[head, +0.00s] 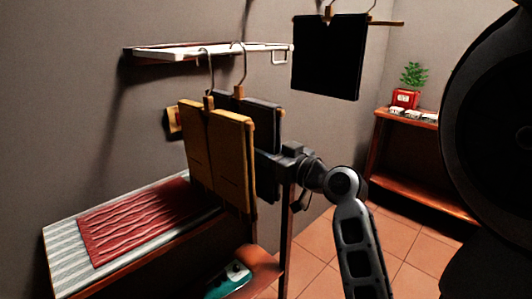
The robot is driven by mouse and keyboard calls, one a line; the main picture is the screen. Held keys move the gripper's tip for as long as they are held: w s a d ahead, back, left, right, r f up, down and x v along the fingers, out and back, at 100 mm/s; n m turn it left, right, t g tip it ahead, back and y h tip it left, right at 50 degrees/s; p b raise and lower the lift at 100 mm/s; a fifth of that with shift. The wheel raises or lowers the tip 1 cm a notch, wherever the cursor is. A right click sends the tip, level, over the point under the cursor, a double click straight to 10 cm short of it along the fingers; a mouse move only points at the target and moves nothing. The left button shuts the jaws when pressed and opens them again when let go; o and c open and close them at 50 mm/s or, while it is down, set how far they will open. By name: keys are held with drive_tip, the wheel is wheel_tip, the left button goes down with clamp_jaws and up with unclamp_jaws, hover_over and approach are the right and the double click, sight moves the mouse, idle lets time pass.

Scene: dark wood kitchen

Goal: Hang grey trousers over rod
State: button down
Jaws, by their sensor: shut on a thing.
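The grey trousers (262,112) hang folded and dark behind a tan folded garment. A hook rises above them toward the rod; whether it rests on the rod is not clear. The rod (280,46) belongs to a pale wall rack at upper left, with a bent end at its right. My gripper (268,158) reaches in from the right at the lower part of the grey trousers and is shut on them. Its fingertips are mostly hidden by dark cloth and the tan garment.
The tan garment (232,158) hangs in front. A black garment (328,58) hangs at upper right. Below stands a bench with a red cloth (140,218). A low wooden shelf (425,198) with a plant (413,76) stands at right. Tiled floor (315,250) shows between.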

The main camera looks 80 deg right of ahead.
drive_tip(key=shift+f, duration=0.2)
drive_tip(key=c, duration=0.6)
unclamp_jaws()
drive_tip(key=shift+c, duration=0.2)
drive_tip(key=shift+f, duration=0.1)
drive_tip(key=shift+s, duration=0.15)
drive_tip(key=b+v, duration=0.1)
drive_tip(key=v, duration=0.6)
drive_tip(key=shift+s+a+b, duration=0.2)
drive_tip(key=shift+a+b, duration=0.05)
drive_tip(key=shift+b, duration=0.15)
